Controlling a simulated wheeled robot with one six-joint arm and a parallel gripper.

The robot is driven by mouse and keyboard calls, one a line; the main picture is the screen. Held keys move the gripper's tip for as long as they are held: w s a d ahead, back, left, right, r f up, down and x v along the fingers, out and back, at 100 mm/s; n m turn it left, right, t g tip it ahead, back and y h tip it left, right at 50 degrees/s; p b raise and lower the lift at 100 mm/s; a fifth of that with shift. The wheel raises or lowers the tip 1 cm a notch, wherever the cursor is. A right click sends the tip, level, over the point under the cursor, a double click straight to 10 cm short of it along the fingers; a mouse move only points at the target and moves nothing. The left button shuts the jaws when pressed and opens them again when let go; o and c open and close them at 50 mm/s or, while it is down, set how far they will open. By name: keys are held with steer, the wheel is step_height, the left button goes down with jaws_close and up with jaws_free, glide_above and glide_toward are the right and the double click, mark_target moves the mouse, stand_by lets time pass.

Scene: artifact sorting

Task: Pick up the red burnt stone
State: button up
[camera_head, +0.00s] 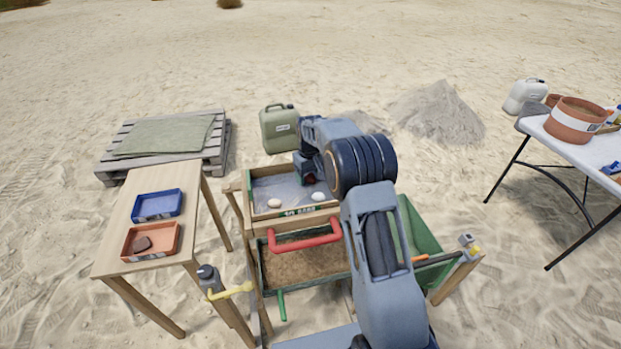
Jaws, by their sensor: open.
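Two pale stones lie on the screen, one at left (274,203) and one at right (318,196).
An empty blue tray (158,205) sits behind the orange tray on the wooden table (188,185). A red handle (306,236) crosses the sieve stand, above a soil-filled green bin (422,236). A green jerrycan (279,128) stands behind. A white table (580,150) is at right.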

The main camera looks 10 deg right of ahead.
steer(key=shift+f, duration=0.1)
steer(key=c, duration=1)
